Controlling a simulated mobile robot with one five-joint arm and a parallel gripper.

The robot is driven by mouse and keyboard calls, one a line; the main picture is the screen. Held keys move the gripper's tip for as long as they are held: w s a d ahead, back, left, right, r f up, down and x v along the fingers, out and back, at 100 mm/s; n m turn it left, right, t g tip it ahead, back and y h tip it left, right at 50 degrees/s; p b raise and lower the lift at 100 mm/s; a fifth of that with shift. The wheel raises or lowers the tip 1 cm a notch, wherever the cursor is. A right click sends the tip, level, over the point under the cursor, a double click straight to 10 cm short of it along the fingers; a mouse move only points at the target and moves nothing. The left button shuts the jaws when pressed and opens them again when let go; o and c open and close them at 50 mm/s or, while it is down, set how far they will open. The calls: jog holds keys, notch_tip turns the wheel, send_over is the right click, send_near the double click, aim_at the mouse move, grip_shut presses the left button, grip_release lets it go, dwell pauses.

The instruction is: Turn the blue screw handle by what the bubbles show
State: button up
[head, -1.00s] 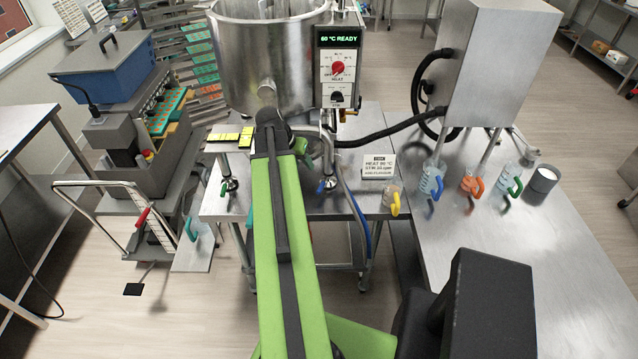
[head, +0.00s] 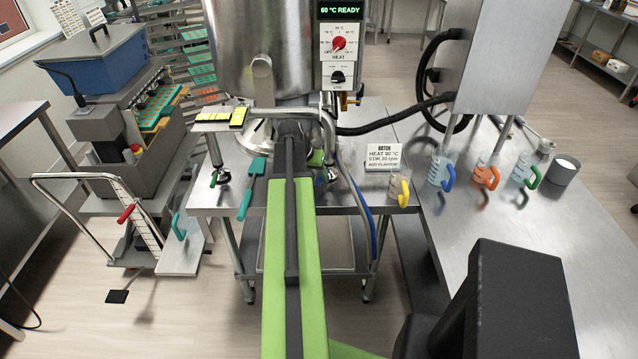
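A strip of yellow bubble levels (head: 222,117) sits at the left of the kettle (head: 262,60); the bubbles are too small to read. Below the strip is a steel screw foot (head: 222,176) with a green handle (head: 214,180). A second screw foot (head: 328,174) stands to the right, partly behind my arm. I cannot make out its blue handle now; my arm seems to cover it. My green arm reaches forward over the kettle table. My gripper is hidden beyond the end of the arm, so its fingers do not show.
A teal spatula (head: 252,187) lies left of my arm on the steel table (head: 205,201). Right are a batch card (head: 384,157), a yellow-handled jug (head: 399,190), and more jugs on the side bench (head: 500,250). A trolley (head: 180,257) stands left; a black hose (head: 395,120) crosses behind.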

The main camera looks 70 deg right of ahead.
grip_shut()
dwell(1.4)
